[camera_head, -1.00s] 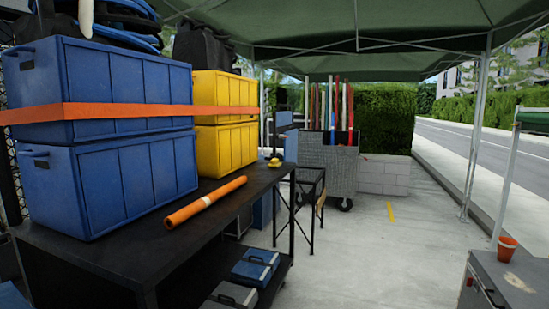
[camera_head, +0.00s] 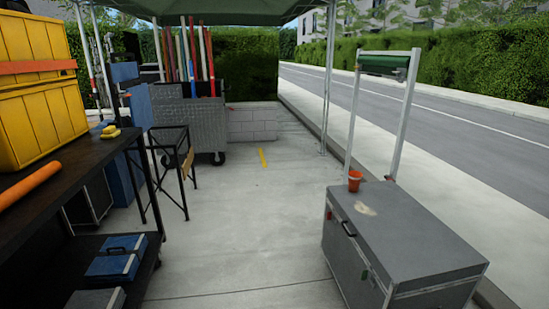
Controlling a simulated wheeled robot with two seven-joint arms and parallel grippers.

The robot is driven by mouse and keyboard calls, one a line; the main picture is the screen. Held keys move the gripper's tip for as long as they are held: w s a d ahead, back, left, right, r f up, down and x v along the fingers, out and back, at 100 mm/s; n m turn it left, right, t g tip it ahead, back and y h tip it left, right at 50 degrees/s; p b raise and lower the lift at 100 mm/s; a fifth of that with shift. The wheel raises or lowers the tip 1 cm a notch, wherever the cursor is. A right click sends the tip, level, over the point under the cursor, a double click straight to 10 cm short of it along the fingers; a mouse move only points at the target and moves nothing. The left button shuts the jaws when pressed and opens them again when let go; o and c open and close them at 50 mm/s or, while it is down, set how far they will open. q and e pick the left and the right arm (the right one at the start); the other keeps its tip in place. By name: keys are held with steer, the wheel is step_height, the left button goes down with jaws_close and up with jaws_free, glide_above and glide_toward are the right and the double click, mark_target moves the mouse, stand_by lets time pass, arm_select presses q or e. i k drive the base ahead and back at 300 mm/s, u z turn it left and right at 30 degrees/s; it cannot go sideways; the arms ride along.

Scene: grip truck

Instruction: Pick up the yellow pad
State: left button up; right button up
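A small yellow object (camera_head: 110,131), which looks like the yellow pad, lies on the far end of the black table (camera_head: 62,166) at the left. It seems to be made of two pieces, one against the other, but it is too small to tell for sure. Neither of my grippers is in view.
Yellow crates (camera_head: 38,95) and an orange roll (camera_head: 28,184) are on the table. A black metal frame (camera_head: 172,180) stands beyond it, before a grey cart (camera_head: 205,125). A grey case (camera_head: 400,235) stands at the right, with an orange bucket (camera_head: 355,181). The concrete floor (camera_head: 245,225) between is open.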

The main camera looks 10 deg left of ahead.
mark_target(111, 132)
steer(key=u, duration=0.15)
steer(key=i, duration=2.35)
steer(key=u, duration=1.05)
steer(key=i, duration=1.55)
steer(key=u, duration=0.6)
